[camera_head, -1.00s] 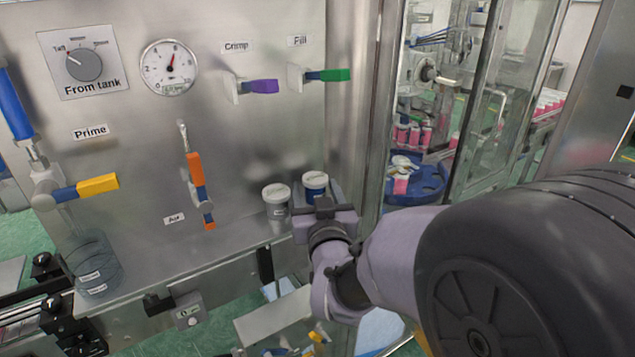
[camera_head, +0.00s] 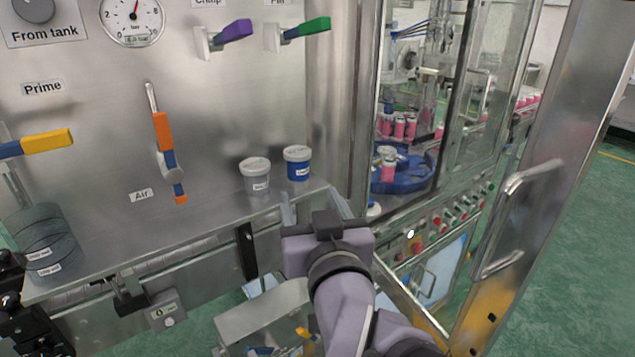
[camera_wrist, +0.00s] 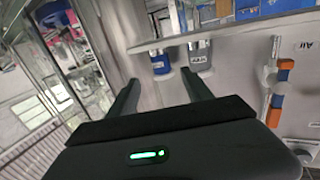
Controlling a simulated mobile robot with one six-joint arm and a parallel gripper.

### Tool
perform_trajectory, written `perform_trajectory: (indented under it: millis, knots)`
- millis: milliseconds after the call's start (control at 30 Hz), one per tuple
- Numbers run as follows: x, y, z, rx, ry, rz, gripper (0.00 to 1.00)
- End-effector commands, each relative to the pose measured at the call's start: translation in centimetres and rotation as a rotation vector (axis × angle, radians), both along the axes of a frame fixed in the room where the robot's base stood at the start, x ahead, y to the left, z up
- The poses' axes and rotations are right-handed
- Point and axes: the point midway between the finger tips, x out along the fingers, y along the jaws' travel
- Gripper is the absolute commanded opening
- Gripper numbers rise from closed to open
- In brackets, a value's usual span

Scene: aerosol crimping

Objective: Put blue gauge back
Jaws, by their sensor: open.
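The blue gauge (camera_head: 298,163), a small blue pot with a white lid and a label, stands upright on the steel ledge (camera_head: 215,212), close to the back panel. A grey pot with a white lid (camera_head: 256,176) stands just left of it. My gripper (camera_head: 316,208) is open and empty in front of the blue gauge, with a gap between them. In the wrist view, which looks upside down, the blue gauge (camera_wrist: 160,63) shows beyond and between my open fingers (camera_wrist: 160,92). The grey pot (camera_wrist: 201,56) is on its right there.
Levers stick out of the panel: purple (camera_head: 236,31), green (camera_head: 306,27), orange and blue (camera_head: 163,135), yellow (camera_head: 45,142). Stacked dark transparent rings (camera_head: 45,240) stand at the ledge's left. A glass-walled machine (camera_head: 415,120) and an open door with a handle (camera_head: 510,220) are at right.

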Motion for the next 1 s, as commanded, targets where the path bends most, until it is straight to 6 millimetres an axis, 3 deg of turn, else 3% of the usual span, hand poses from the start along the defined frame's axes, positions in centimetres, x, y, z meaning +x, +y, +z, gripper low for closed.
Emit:
perform_trajectory:
  millis: [67, 167, 300, 400, 500, 600, 1000]
  knots:
    - [-0.7, -1.3, -1.1, 0.047, 0.103, 0.007, 0.59]
    - [-3.6, -3.8, -4.5, 0.133, 0.365, 0.004, 0.59]
    - [-10.9, -7.6, -9.5, 0.237, 0.747, -0.085, 0.59]
    - [-15.7, -9.3, -11.6, 0.3, 0.941, -0.172, 0.59]
    - [-18.5, -10.1, -12.6, 0.34, 1.042, -0.228, 0.59]
    - [-19.3, -10.2, -12.9, 0.351, 1.072, -0.243, 0.59]
    - [-19.2, -10.1, -12.9, 0.35, 1.072, -0.239, 0.59]
